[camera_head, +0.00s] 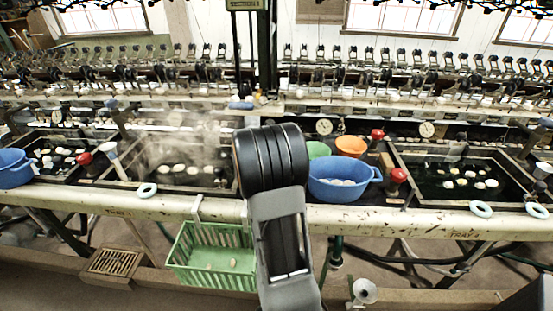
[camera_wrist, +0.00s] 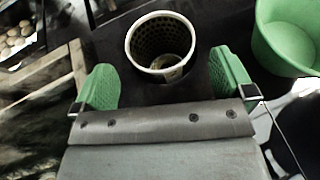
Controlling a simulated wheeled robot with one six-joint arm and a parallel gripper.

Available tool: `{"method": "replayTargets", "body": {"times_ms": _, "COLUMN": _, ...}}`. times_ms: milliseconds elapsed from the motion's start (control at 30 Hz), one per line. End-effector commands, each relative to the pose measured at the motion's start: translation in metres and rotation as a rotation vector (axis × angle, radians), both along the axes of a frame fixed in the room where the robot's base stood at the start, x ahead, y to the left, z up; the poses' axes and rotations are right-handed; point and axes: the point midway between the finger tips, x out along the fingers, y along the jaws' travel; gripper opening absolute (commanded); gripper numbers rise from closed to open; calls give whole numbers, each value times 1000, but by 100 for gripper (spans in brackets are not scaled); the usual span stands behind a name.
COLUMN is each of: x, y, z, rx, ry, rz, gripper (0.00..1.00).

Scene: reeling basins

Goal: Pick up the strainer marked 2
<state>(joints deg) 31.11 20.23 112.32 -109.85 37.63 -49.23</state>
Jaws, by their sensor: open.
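A round strainer (camera_wrist: 134,50) with a pale rim and dark perforated walls shows in the wrist view. It stands upright, and I look down into its open top. A small mark shows low inside it, too small to read. My gripper (camera_wrist: 165,80) is open, with one green finger pad to the left of the strainer and one to the right. A gap shows on both sides, and neither pad visibly touches it. How far below the fingertips the rim lies I cannot tell. In the head view my arm covers this spot, so neither strainer nor fingers show there.
A green bowl (camera_wrist: 290,38) stands close to the right finger. In the head view a blue basin (camera_head: 340,190) and an orange bowl (camera_head: 351,145) stand right of my arm. Water basins with cocoons (camera_head: 462,178) lie on both sides. A green basket (camera_head: 212,256) hangs in front.

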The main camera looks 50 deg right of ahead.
Motion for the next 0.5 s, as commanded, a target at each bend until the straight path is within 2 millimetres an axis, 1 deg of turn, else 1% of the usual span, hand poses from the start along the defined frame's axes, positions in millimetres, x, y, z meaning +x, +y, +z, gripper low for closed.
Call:
{"method": "replayTargets", "body": {"times_ms": 300, "x": 13, "y": -34, "z": -12, "rx": 1, "ry": -1, "rz": -2, "gripper": 100}}
{"method": "replayTargets", "body": {"times_ms": 400, "x": 16, "y": -42, "z": -15, "rx": 0, "ry": -1, "rz": -3, "gripper": 100}}
{"method": "replayTargets", "body": {"times_ms": 500, "x": 17, "y": -45, "z": -17, "rx": 1, "ry": -1, "rz": -2, "gripper": 100}}
